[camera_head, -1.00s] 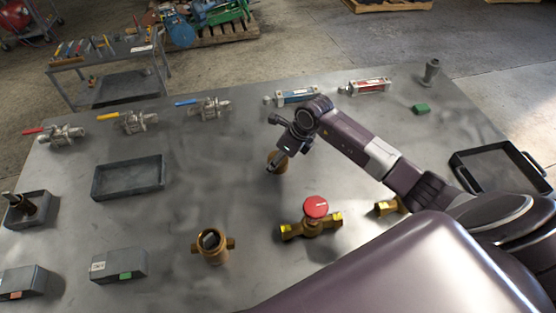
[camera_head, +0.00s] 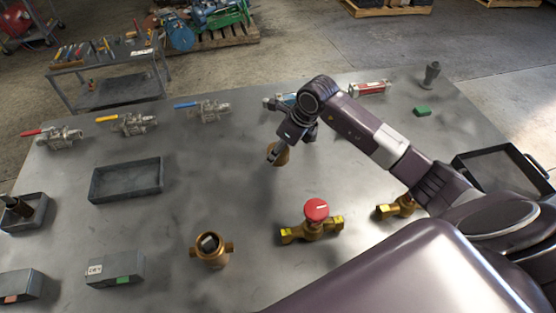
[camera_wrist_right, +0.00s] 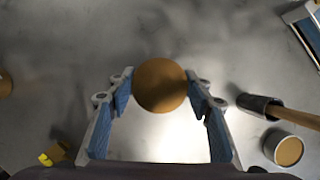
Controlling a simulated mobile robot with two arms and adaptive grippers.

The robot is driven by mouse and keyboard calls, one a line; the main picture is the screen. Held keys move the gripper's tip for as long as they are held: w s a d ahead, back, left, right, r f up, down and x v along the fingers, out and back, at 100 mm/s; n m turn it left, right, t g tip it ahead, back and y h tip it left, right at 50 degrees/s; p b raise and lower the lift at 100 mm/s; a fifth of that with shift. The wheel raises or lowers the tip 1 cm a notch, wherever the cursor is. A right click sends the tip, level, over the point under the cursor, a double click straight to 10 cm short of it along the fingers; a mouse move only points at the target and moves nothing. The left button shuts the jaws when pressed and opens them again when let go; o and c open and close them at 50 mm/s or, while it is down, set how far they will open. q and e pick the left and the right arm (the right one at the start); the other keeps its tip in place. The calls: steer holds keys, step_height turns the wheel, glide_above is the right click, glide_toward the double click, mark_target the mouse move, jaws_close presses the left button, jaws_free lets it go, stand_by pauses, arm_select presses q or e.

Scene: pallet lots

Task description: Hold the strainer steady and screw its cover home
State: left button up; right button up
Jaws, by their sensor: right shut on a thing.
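The strainer (camera_head: 211,252) is a brass body with side ends, standing at the front middle of the table in the head view. Its top is open, with something dark and pale inside. My right gripper (camera_head: 278,150) is shut on a round brass cover (camera_head: 277,156), to the right of and behind the strainer and apart from it. In the right wrist view the cover (camera_wrist_right: 161,86) shows as a plain brown disc between the two fingertips of the right gripper (camera_wrist_right: 160,88). My left gripper is in neither view.
A brass valve with a red knob (camera_head: 316,210) stands right of the strainer, and a brass fitting (camera_head: 397,208) beyond it. A grey box with a green tag (camera_head: 113,270) is at left. An empty grey tray (camera_head: 127,195) lies behind. Ball valves (camera_head: 134,124) line the back.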

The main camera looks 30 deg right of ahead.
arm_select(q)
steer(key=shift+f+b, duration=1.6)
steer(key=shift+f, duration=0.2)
arm_select(e)
step_height(320, 180, up, 15)
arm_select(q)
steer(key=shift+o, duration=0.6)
